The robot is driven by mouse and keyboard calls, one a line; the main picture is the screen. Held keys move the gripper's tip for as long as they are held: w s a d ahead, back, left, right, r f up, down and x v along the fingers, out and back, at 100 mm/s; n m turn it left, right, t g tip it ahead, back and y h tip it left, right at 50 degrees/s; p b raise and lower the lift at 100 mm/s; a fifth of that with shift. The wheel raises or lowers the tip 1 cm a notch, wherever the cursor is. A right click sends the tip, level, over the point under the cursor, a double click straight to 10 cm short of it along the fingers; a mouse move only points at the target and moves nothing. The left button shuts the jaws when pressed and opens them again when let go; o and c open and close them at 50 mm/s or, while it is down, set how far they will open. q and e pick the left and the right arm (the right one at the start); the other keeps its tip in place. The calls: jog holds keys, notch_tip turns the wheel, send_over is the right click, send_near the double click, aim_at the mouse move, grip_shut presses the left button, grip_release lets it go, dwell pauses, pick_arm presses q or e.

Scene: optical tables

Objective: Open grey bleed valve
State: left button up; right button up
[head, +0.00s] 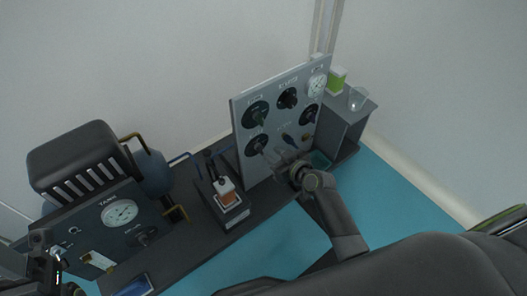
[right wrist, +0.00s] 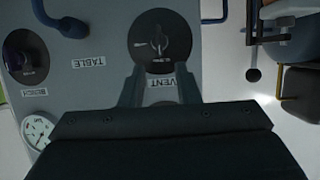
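The grey upright panel (head: 240,108) carries several round black valve dials and a gauge. A black dial with a small grey lever (right wrist: 158,40), by the label VENT (right wrist: 160,82), sits ahead of my right gripper in the right wrist view. It appears to be the panel's lower left dial (head: 256,144) in the head view. No label reading "bleed" is legible. My right gripper (right wrist: 160,75) is open and empty, its fingers apart just short of the lever. It also shows before the panel (head: 272,157) in the head view. My left gripper (head: 55,268) is partly visible, its fingers unclear.
A blue lever (right wrist: 70,27) and a BENCH dial (right wrist: 25,55) are beside the VENT dial. A dark gauge box (head: 120,213) and a stand with an orange-topped block (head: 229,198) are to the left. A green container (head: 337,78) and a glass (head: 357,98) stand at right.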

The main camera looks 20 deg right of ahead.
aim_at(263, 149)
jog(key=b+x, duration=0.1)
jog(key=x, duration=0.5)
jog(key=shift+w+f+b, duration=0.1)
jog(key=shift+b, duration=0.25)
grip_shut()
